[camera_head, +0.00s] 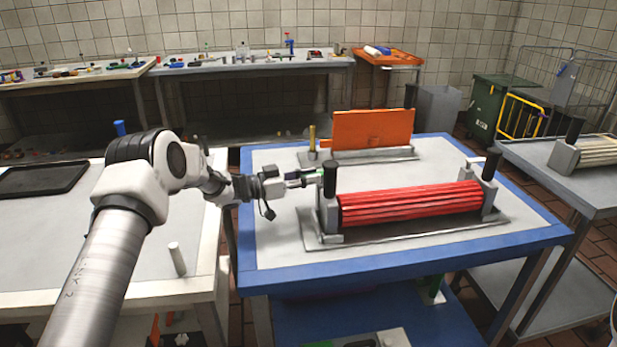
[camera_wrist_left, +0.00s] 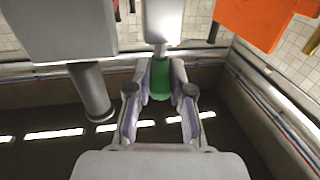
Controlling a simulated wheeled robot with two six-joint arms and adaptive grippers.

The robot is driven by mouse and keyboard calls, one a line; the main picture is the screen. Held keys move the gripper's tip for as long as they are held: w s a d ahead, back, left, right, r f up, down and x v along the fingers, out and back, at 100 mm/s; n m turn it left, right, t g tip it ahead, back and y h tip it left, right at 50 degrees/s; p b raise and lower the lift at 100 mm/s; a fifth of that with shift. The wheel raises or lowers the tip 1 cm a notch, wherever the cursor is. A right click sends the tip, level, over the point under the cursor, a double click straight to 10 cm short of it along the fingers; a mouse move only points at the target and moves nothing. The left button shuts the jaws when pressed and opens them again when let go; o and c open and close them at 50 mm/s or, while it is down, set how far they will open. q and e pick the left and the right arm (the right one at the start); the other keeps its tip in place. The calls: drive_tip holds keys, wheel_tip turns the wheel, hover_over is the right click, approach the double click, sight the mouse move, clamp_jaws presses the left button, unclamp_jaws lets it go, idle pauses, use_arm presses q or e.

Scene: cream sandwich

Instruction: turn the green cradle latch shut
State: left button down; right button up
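The cradle is a grey stand (camera_head: 327,215) holding a ribbed red roller (camera_head: 410,205) on the blue-edged table. A black knob (camera_head: 330,178) stands upright on its left end. The green latch (camera_wrist_left: 160,78) shows in the left wrist view, below a pale grey bar (camera_wrist_left: 163,20); a little green also shows at the cradle's left end in the head view. My left gripper (camera_head: 300,179) reaches it from the left. My right gripper is not in view.
An orange panel (camera_head: 372,129) on a grey base stands behind the cradle, with a brass-coloured post (camera_head: 312,140) beside it. The blue-edged table (camera_head: 400,265) is bare in front. A white table with a black tray (camera_head: 42,178) is at left; another roller stand (camera_head: 590,152) is at right.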

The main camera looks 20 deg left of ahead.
use_arm(q)
drive_tip(key=shift+d+r+n+t+y, duration=0.1)
drive_tip(key=shift+n+t+y, duration=0.2)
drive_tip(key=shift+y, duration=0.1)
idle(0.5)
drive_tip(key=shift+s+d+n+t+y, duration=0.15)
drive_tip(key=shift+n+t+y, duration=0.25)
drive_tip(key=shift+y, duration=0.1)
drive_tip(key=shift+s+d+n+t+y+b, duration=0.25)
drive_tip(key=shift+n+t+y, duration=0.4)
drive_tip(key=shift+n+y, duration=0.65)
drive_tip(key=shift+d+n+t+y+b, duration=0.4)
drive_tip(key=shift+n+t+y, duration=0.35)
drive_tip(key=shift+y, duration=1)
drive_tip(key=shift+s+d+n+t+y+b, duration=0.15)
drive_tip(key=shift+d+n+t+y+b, duration=0.25)
drive_tip(key=shift+n+y, duration=0.95)
drive_tip(key=shift+a+y, duration=0.1)
drive_tip(key=shift+y, duration=0.2)
drive_tip(key=c, duration=1)
unclamp_jaws()
drive_tip(key=shift+c, duration=0.2)
